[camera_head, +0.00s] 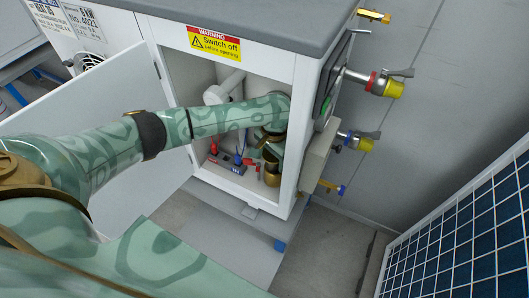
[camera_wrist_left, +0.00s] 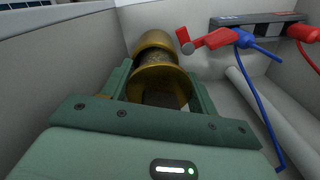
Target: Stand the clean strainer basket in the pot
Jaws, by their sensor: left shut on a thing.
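My left gripper (camera_head: 271,149) reaches into the open cabinet and points down. In the left wrist view its fingers (camera_wrist_left: 160,90) are closed on both sides of the strainer basket, which has a brass rim (camera_wrist_left: 163,82) and a dark mesh-like band. Beyond the band is a brass cup, apparently the pot (camera_wrist_left: 155,40); it also shows low in the cabinet in the head view (camera_head: 271,179). The basket appears lined up with the pot, but I cannot tell how far it is inside or whether they touch. My right gripper is not in view.
The cabinet door (camera_head: 110,105) stands open at the left. A red lever (camera_wrist_left: 212,39) sits close beside the pot. A rack (camera_wrist_left: 258,18) with red and blue leads is near it. The cabinet's right wall (camera_head: 301,120) is close to my gripper.

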